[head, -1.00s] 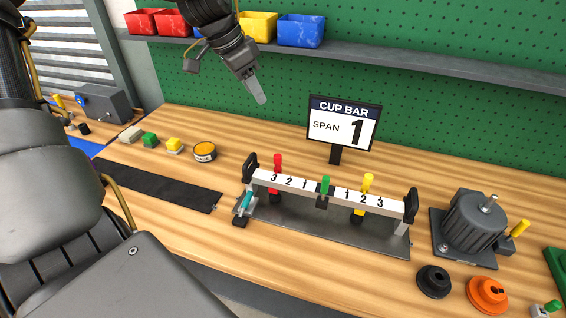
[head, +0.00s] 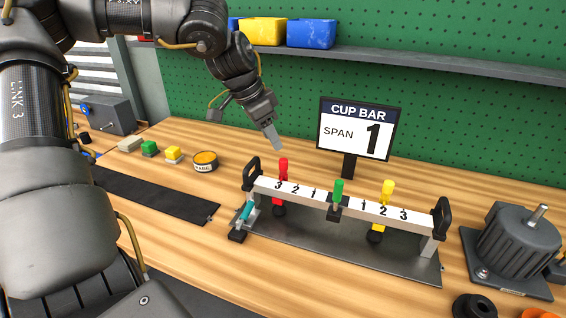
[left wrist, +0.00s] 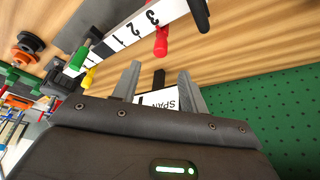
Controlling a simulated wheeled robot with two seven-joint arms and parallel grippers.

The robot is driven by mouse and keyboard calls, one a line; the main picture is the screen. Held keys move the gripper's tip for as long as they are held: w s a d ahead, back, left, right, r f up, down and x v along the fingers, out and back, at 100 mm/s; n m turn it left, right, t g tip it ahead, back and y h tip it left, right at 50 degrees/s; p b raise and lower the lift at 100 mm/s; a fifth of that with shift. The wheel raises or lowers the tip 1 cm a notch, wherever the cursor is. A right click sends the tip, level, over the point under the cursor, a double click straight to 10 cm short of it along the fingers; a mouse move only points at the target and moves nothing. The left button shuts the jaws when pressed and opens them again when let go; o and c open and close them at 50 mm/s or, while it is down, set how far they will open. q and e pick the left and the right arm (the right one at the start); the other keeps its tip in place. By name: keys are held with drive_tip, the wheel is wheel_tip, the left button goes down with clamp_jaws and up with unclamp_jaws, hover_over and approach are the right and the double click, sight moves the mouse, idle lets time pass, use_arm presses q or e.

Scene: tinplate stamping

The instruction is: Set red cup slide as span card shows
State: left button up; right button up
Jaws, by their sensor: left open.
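The white cup bar (head: 325,202) stands on a grey base plate, marked 3, 2, 1 left and 1, 2, 3 right of its middle. The red cup slide (head: 283,168) sits at the left 3; its red knob also shows in the left wrist view (left wrist: 161,42). A green-knobbed piece (head: 338,190) is at the middle, and a yellow slide (head: 387,193) is at the right 2. The span card (head: 357,130) behind the bar reads "SPAN 1". My left gripper (head: 273,137) is open and empty, above and slightly behind the red knob, apart from it.
Black handles (head: 251,172) rise at both bar ends. A teal-handled clamp (head: 245,211) is at the left end. A grey motor-like unit (head: 519,240) stands right. A round tin (head: 205,161) and small coloured blocks lie left. A shelf with bins (head: 310,33) runs along the green pegboard.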

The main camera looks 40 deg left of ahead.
sight(283, 160)
use_arm(q)
drive_tip(key=x, duration=0.9)
drive_tip(key=shift+p, duration=0.3)
clamp_jaws()
